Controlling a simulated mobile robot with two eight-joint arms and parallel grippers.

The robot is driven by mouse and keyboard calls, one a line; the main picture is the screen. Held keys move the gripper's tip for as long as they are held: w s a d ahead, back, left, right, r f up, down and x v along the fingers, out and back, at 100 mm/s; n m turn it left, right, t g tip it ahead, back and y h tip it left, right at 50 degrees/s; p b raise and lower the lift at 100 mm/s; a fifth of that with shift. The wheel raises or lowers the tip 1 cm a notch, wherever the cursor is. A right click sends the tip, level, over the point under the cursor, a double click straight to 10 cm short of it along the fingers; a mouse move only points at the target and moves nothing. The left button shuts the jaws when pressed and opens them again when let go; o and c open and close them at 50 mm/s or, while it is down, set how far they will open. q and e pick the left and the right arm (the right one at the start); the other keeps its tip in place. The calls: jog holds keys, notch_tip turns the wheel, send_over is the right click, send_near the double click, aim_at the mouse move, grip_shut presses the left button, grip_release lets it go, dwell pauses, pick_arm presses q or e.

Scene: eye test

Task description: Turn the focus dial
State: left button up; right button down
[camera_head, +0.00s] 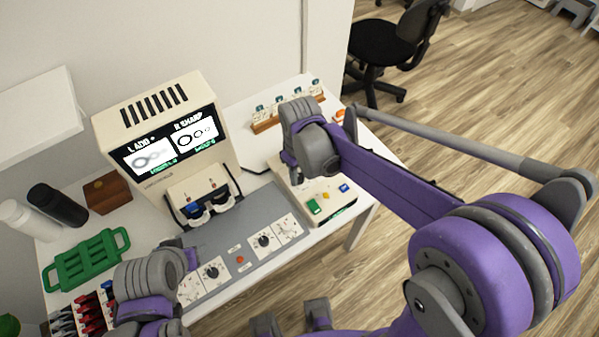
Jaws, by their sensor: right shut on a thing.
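A cream eye-test machine (150,105) stands on the white table, its screen (170,146) showing two panels of rings headed "L ADD" and "R SHARP". On the grey panel before it are two black dials on white plates, a left dial (212,271) and a right dial (264,240); I cannot read which is the focus dial. My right gripper (293,172) points down over a pale box, right of both dials and apart from them. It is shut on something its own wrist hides. My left gripper (190,259) is beside the left dial; its fingers are mostly hidden.
The pale box (335,214) carries green, yellow and blue buttons. A wooden rack (265,126) of small items stands behind. At left are a green tray (85,262), a black cylinder (58,205), a white cylinder (28,220) and a brown box (107,193).

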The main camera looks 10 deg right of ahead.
pick_arm(q)
jog(key=shift+f, duration=0.1)
jog(key=shift+s+f+b, duration=0.1)
jog(key=shift+f+b, duration=0.2)
jog(key=shift+b, duration=0.05)
pick_arm(e)
jog(key=m, duration=0.3)
jog(key=shift+m, duration=0.4)
pick_arm(q)
jog(key=shift+f, duration=0.3)
pick_arm(e)
jog(key=m, duration=0.4)
jog(key=shift+m, duration=0.3)
jog(key=c, duration=0.6)
grip_release()
pick_arm(q)
jog(key=shift+r, duration=0.5)
pick_arm(e)
notch_tip(320, 180, up, 11)
jog(key=shift+f, duration=0.1)
